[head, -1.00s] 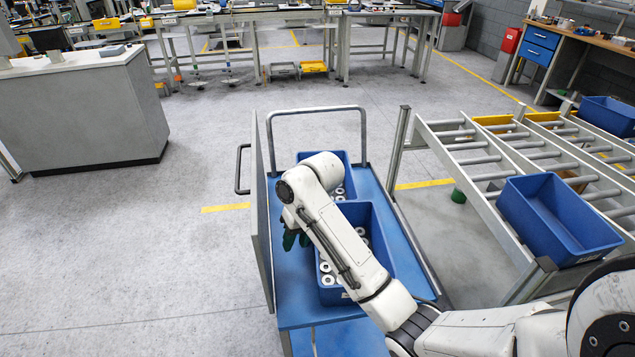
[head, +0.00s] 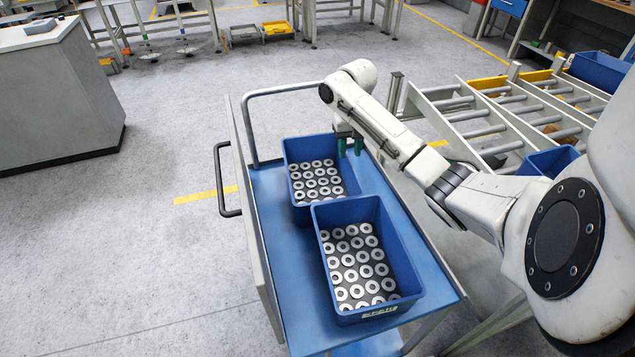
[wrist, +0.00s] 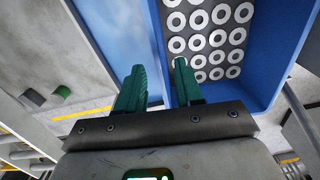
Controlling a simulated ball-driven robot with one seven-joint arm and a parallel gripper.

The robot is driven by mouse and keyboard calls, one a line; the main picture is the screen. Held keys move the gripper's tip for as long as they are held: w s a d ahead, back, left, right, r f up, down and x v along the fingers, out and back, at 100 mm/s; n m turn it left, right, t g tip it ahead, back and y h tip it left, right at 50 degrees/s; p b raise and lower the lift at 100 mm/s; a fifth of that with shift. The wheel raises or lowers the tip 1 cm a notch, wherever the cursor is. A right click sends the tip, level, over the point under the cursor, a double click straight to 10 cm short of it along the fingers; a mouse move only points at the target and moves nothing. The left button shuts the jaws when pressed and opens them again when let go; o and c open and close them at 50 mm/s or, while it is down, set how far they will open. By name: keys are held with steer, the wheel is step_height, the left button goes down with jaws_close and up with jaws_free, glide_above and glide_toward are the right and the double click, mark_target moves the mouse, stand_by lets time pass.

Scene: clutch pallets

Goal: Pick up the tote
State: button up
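Two blue totes holding rows of pale metal rings stand on a blue cart (head: 268,205). The far tote (head: 305,149) is partly behind my arm at its right side, and the near tote (head: 398,255) is fully in view. My gripper (head: 350,146) has green fingers pointing down at the right rim of the far tote. In the wrist view, my gripper (wrist: 158,85) is open, with one finger on each side of a tote wall (wrist: 158,45). The right finger is over the inside with the rings. I cannot tell whether either finger touches the wall.
The cart has a grey side panel with a handle (head: 222,180) on its left. A roller rack (head: 480,130) stands close on the right, with another blue tote (head: 548,162) partly hidden by my arm. A grey cabinet (head: 50,100) stands at left. Floor between is clear.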

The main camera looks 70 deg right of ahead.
mark_target(349, 160)
steer(key=shift+f, duration=3.25)
steer(key=shift+c, duration=0.5)
jaws_close()
steer(key=shift+r, duration=0.1)
